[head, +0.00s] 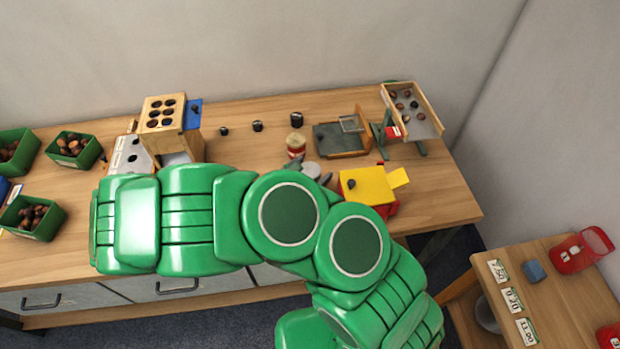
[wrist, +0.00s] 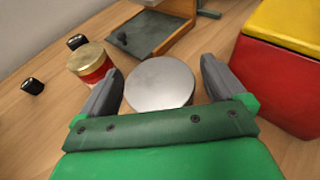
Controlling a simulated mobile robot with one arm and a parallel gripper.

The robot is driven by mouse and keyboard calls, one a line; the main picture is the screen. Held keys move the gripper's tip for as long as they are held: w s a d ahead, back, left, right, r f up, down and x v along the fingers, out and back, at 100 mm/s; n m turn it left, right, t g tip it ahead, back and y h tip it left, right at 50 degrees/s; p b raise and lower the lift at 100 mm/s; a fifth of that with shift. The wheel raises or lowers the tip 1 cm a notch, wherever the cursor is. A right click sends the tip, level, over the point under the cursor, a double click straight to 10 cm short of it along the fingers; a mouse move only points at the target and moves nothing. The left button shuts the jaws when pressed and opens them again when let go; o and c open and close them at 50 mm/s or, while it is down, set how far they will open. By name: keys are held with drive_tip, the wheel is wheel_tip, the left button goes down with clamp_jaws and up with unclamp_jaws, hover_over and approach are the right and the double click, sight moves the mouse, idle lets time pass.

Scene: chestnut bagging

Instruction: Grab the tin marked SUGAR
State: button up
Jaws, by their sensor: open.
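A round tin with a plain silver lid (wrist: 160,84) sits between the open fingers of my gripper (wrist: 161,70) in the wrist view. I see its top and a little of its side; no label is readable. Its lid also shows in the head view (head: 311,169), beside my gripper's fingers. A red tin with a gold lid (wrist: 91,64) stands just left of the left finger, and it also shows in the head view (head: 295,146). Its marking is too small to read. I cannot tell which tin says SUGAR.
A red box with a yellow top (wrist: 280,75) stands close right of my gripper. Small black-capped jars (head: 257,126) stand at the back left. A dark tray with a wooden side (head: 340,138) lies behind. Green crates of chestnuts (head: 75,148) are far left.

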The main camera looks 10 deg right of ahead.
drive_tip(key=shift+w+d+f, duration=0.2)
drive_tip(key=shift+w+d, duration=0.2)
drive_tip(key=c, duration=1.4)
drive_tip(key=shift+r, duration=0.1)
drive_tip(key=shift+r, duration=4.9)
